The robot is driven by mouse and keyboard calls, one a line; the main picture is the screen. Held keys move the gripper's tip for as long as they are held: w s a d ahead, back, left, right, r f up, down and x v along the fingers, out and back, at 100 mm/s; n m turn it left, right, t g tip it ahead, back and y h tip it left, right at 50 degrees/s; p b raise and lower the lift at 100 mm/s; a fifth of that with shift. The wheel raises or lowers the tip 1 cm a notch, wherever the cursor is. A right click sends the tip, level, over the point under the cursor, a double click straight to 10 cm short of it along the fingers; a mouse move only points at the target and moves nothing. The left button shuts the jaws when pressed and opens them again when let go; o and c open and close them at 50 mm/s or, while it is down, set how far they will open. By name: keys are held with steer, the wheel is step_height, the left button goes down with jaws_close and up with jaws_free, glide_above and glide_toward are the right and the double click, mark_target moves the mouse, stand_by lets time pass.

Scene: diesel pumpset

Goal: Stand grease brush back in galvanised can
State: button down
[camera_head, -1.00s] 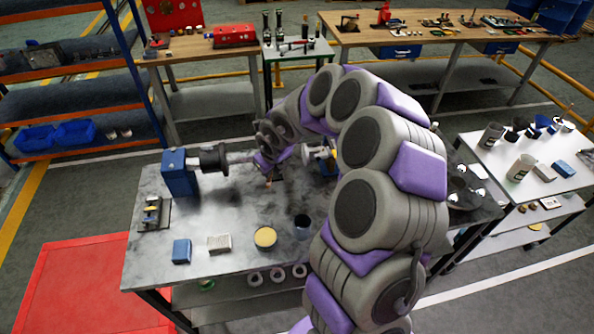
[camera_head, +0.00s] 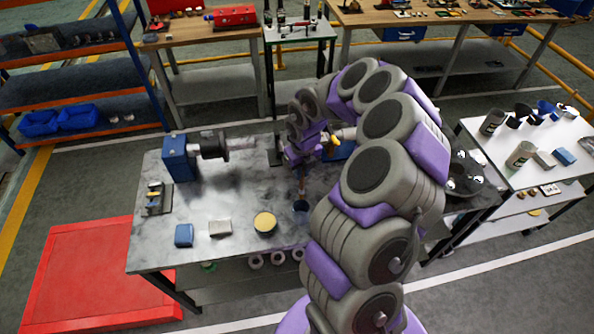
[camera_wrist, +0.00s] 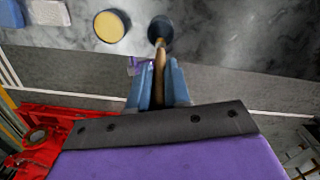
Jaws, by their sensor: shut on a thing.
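The grease brush (camera_wrist: 160,65) has a thin wooden handle. My gripper (camera_wrist: 158,88) is shut on it, with a blue finger on each side. In the head view my gripper (camera_head: 301,164) is above the bench, with the brush (camera_head: 301,187) hanging down from it. The galvanised can (camera_head: 301,207) looks dark grey and stands upright near the bench's front edge, just below the brush. In the wrist view the brush's far end overlaps the can (camera_wrist: 160,28). I cannot tell whether that end is above the can or inside its mouth.
A tin with a yellow top (camera_head: 265,222) stands just left of the can. A pale block (camera_head: 220,228) and a blue block (camera_head: 184,235) lie farther left. A blue machine with a dark shaft (camera_head: 180,158) stands at the bench's back left. The bench's middle is clear.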

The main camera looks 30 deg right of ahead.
mark_target(301, 190)
steer(key=f+b, duration=0.1)
steer(key=f, duration=0.1)
steer(key=f+b, duration=0.2)
steer(key=shift+a, duration=0.4)
steer(key=f, duration=0.1)
steer(key=d+f, duration=0.1)
steer(key=shift+d+f, duration=0.1)
steer(key=shift+f, duration=0.3)
steer(key=shift+d+f, duration=0.2)
steer(key=shift+f, duration=0.45)
steer(key=shift+a+f, duration=0.85)
steer(key=shift+f, duration=0.25)
steer(key=shift+d, duration=0.55)
steer(key=c, duration=1.3)
jaws_free()
steer(key=shift+d+f, duration=0.1)
steer(key=shift+d, duration=0.05)
steer(key=shift+c, duration=0.2)
steer(key=o, duration=0.3)
steer(key=shift+a, duration=0.3)
steer(key=shift+o, duration=0.2)
steer(key=shift+a, duration=0.25)
